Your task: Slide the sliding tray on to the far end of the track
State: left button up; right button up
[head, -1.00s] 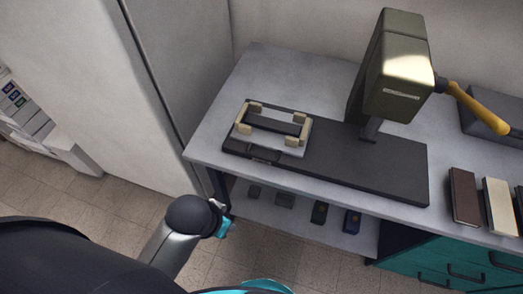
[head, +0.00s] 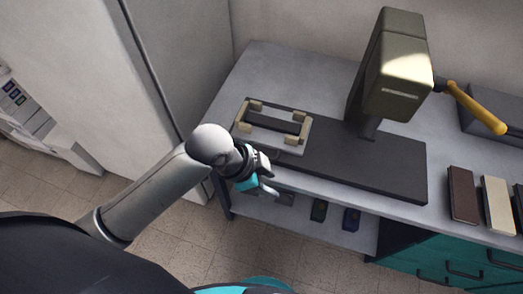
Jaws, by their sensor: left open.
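The sliding tray (head: 292,140) is a pale plate with cream corner blocks and a dark bar-shaped piece (head: 272,121) lying in it. It sits at the left end of the dark track (head: 375,172), which runs right under the press head (head: 397,65). My left gripper (head: 270,180) is in front of the table's front edge, below the tray in the picture and apart from it. It is open and empty. My right gripper is not in view.
A yellow-handled lever (head: 475,107) sticks out right of the press. A brown block (head: 463,195) and a cream block (head: 497,205) lie at the right, near a grey box (head: 490,117). A lower shelf (head: 335,232) holds small items. The grey tabletop (head: 265,75) behind the tray is clear.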

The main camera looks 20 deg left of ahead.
pick_arm(q)
jog(key=w+a+r+m+g, duration=0.1)
jog(key=w+a+r+m, duration=0.15)
jog(key=w+a, duration=0.3)
jog(key=w+a+r+m, duration=0.1)
jog(key=w+a+m, duration=0.2)
jog(key=w+a, duration=0.25)
jog(key=x, duration=0.5)
jog(key=b+x, duration=0.1)
jog(key=x, duration=0.3)
jog(key=b+x, duration=0.1)
jog(key=x, duration=0.4)
jog(key=shift+s+f, duration=0.25)
jog(key=shift+f, duration=0.15)
jog(key=shift+c, duration=0.2)
grip_shut()
